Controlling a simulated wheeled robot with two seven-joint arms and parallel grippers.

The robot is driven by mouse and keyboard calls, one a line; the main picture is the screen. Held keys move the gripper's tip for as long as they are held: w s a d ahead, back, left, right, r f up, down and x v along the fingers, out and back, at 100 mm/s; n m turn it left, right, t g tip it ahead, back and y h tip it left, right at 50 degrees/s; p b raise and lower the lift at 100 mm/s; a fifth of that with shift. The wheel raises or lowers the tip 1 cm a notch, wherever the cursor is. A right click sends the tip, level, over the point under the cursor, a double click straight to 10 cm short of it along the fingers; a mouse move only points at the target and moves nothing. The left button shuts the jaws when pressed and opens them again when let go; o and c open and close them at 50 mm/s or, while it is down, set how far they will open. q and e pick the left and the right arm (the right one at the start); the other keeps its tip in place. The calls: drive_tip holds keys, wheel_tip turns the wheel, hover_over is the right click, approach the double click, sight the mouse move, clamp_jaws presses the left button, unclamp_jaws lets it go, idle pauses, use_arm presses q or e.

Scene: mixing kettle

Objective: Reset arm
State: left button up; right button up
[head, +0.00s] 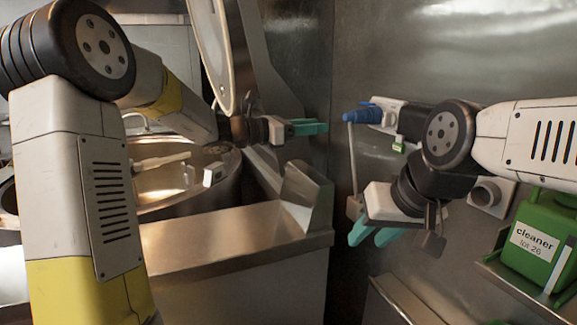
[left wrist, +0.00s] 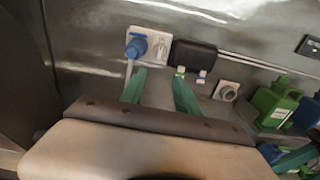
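The kettle's lid (head: 213,50) is tilted up. The far side of the kettle is partly hidden by my left arm.
A green cleaner canister (head: 541,245) stands on a shelf at the right. A metal ledge (head: 220,237) lies in front of the kettle.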

use_arm(q)
drive_tip(key=s+a+f+m+g+y, duration=0.25)
drive_tip(key=s+m, duration=0.35)
drive_tip(key=s, duration=0.3)
drive_tip(key=s+a+f+m+g+y, duration=0.1)
drive_tip(key=s+a+f+m+y, duration=0.1)
drive_tip(key=s+f+m+y, duration=0.35)
drive_tip(key=s+a+f+m+t+y, duration=0.1)
drive_tip(key=s+a+f+m+y, duration=0.1)
drive_tip(key=s+a+m, duration=0.3)
drive_tip(key=s+a+f+m+t+y, duration=0.2)
drive_tip(key=s+a+m+y, duration=0.2)
drive_tip(key=s+a, duration=0.6)
drive_tip(key=shift+a+f+m, duration=0.25)
drive_tip(key=shift+a+m, duration=0.35)
drive_tip(key=shift+m, duration=0.55)
